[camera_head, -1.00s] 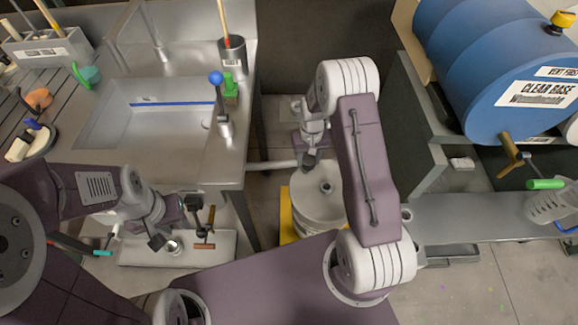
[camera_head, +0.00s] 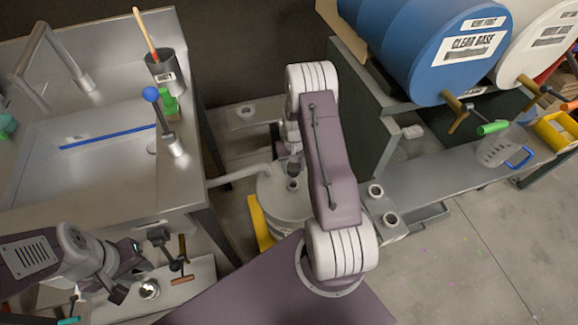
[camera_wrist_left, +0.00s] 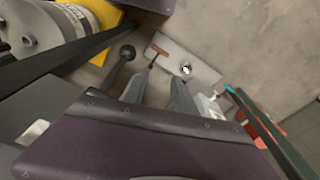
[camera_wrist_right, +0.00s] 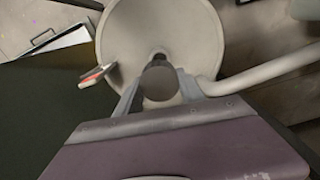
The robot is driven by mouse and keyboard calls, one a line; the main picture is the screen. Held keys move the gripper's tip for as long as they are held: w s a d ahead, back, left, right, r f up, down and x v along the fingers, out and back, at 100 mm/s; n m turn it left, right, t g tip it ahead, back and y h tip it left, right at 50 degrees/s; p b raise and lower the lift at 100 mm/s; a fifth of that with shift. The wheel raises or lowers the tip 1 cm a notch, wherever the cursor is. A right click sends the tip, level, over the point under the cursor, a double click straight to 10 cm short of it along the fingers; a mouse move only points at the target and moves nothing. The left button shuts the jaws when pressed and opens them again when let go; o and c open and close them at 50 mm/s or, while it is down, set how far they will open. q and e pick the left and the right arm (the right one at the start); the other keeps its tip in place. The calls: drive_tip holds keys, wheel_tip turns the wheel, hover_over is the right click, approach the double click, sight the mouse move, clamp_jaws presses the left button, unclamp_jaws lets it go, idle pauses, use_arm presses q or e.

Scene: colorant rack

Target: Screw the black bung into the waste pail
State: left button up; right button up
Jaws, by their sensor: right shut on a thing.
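The waste pail (camera_head: 270,205) is a pale grey drum on the floor between the sink bench and the shelf. It also shows in the right wrist view (camera_wrist_right: 185,25), with a small opening in its lid. My right gripper (camera_head: 293,165) is shut on the black bung (camera_wrist_right: 160,82), a dark round piece between its fingers. It is over the pail lid, close to the opening; whether the bung touches the opening cannot be told. My left gripper (camera_wrist_left: 160,92) is open and empty, its fingers apart, near a pale floor plate (camera_wrist_left: 200,68) away from the pail.
A grey pipe (camera_head: 238,176) runs from the sink bench (camera_head: 110,185) to the pail. A yellow piece (camera_head: 258,222) lies beside the pail. A blue drum (camera_head: 420,45) stands above a grey shelf (camera_head: 440,185) at right. Open floor lies at lower right.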

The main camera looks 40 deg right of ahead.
sight(293, 175)
drive_tip(key=shift+r, duration=0.1)
drive_tip(key=shift+f+b, duration=1.8)
drive_tip(key=shift+f, duration=1.15)
drive_tip(key=shift+f+b, duration=0.95)
drive_tip(key=shift+f, duration=0.4)
drive_tip(key=o, duration=1.4)
